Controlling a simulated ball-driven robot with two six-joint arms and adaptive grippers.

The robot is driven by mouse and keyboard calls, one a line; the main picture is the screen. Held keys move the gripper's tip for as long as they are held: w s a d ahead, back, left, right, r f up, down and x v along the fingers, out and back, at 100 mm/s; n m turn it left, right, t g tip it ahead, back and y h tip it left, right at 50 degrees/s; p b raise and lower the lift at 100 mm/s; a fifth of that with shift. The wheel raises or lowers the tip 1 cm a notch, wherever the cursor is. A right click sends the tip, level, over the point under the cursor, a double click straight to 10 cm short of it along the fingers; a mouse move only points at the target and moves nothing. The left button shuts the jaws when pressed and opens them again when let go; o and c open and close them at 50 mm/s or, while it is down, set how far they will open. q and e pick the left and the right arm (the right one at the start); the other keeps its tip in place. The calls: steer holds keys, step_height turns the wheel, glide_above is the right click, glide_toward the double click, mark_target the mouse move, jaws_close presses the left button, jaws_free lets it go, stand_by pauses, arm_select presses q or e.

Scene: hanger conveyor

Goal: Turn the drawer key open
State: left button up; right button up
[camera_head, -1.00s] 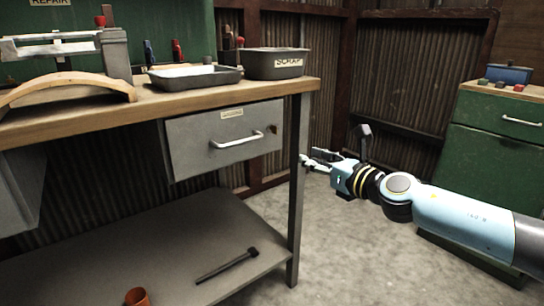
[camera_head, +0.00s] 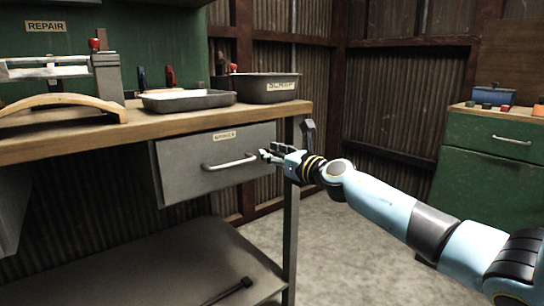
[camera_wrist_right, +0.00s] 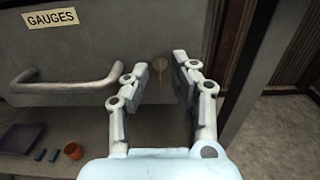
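The grey drawer (camera_head: 182,172) with a light handle (camera_head: 228,164) hangs under the wooden workbench top. In the right wrist view its front (camera_wrist_right: 95,58) bears a "GAUGES" label (camera_wrist_right: 51,18). A small brownish lock and key (camera_wrist_right: 159,63) show on the drawer front, right of the handle (camera_wrist_right: 72,82). My right gripper (camera_head: 266,155) is at the right end of the drawer front. In the right wrist view its two fingers (camera_wrist_right: 161,72) stand apart, with the key seen in the gap and nothing held. Whether the fingertips touch the drawer is unclear. My left gripper is not in view.
The bench leg (camera_head: 291,225) stands just right of and below my right gripper. A grey "SCRAP" bin (camera_head: 262,93) and a shallow tray (camera_head: 188,103) sit on the bench. A green cabinet (camera_head: 480,170) stands at the right. The floor between is clear.

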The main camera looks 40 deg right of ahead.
jaws_close()
